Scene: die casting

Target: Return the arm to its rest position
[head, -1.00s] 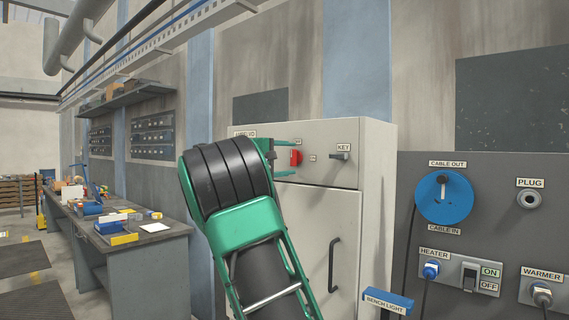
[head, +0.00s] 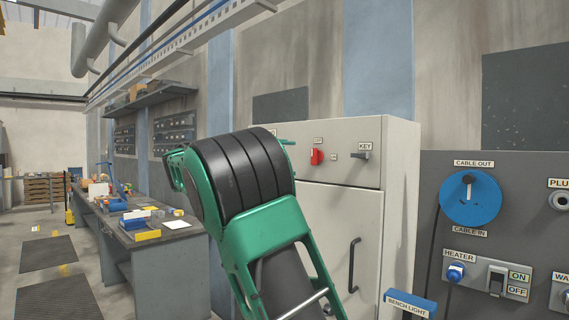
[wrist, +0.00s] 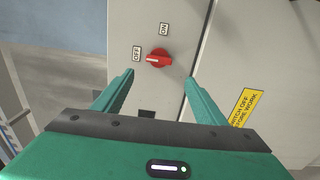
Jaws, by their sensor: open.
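My arm (head: 240,175) is bent in front of the pale grey cabinet (head: 335,205), and it hides most of my gripper in the head view. In the wrist view my gripper (wrist: 160,88) is open, with nothing between its two green fingers. The red rotary switch (wrist: 158,58) on the cabinet lies ahead of the fingers, apart from them. Its handle lines up with the OFF label (wrist: 137,54); the ON label (wrist: 164,29) is to one side. The switch also shows in the head view (head: 317,157), upright, right of my arm.
A key switch (head: 361,155) and a door handle (head: 353,264) are on the cabinet. A dark panel (head: 520,240) with a blue cable reel (head: 470,198) stands at right. A workbench (head: 165,262) with small items is at left. Open floor (head: 45,225) lies beyond it.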

